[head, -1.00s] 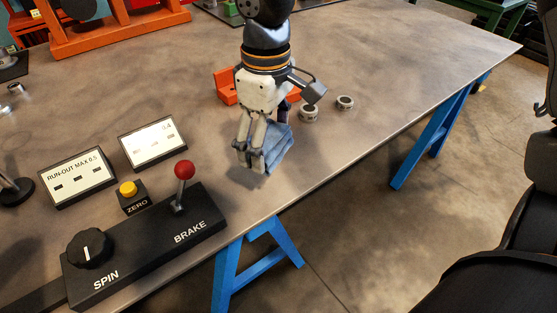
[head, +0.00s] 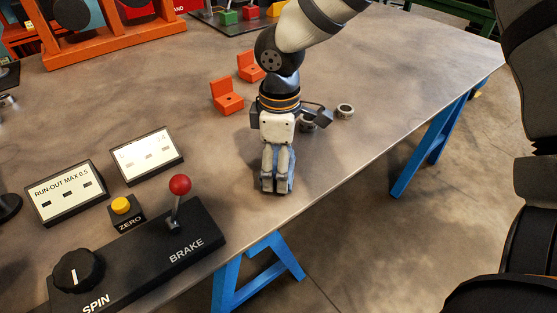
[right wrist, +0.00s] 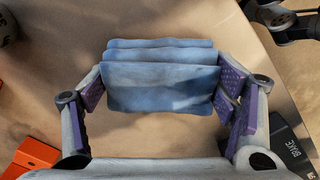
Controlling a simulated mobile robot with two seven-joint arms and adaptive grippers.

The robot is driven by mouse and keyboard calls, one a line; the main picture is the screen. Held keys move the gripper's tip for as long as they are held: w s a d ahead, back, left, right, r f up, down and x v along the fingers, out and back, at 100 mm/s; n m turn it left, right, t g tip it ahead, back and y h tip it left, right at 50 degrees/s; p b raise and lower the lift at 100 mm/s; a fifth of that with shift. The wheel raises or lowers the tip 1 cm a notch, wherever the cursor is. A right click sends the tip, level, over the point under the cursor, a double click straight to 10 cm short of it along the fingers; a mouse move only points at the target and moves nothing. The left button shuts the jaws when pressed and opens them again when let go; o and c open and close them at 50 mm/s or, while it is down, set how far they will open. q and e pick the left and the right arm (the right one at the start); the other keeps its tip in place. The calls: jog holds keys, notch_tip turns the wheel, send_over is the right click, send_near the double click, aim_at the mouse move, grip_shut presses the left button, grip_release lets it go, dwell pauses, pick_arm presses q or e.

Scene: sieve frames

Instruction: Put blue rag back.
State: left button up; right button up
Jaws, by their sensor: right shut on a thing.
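The blue rag (right wrist: 160,82) is folded in layers between the two fingers of my right gripper (head: 276,188), which is shut on it. In the right wrist view the rag spans the gap between the purple finger pads of the gripper (right wrist: 165,95). In the head view the fingers point down close to the grey table (head: 380,80) and hide most of the rag. I cannot tell whether the rag touches the table. My left gripper is not in view.
Two orange brackets (head: 228,98) stand behind my right gripper. Small metal rings (head: 345,111) lie to its right. A black control panel (head: 140,262) with a red-knobbed brake lever (head: 179,186) is at front left, near a ZERO button (head: 121,206). The table's front edge is close.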

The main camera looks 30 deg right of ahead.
jog(key=o, duration=1.1)
jog(key=shift+f, duration=0.1)
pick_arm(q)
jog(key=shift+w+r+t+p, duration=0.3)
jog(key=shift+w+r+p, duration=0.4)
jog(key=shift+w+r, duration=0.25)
pick_arm(e)
notch_tip(320, 180, up, 12)
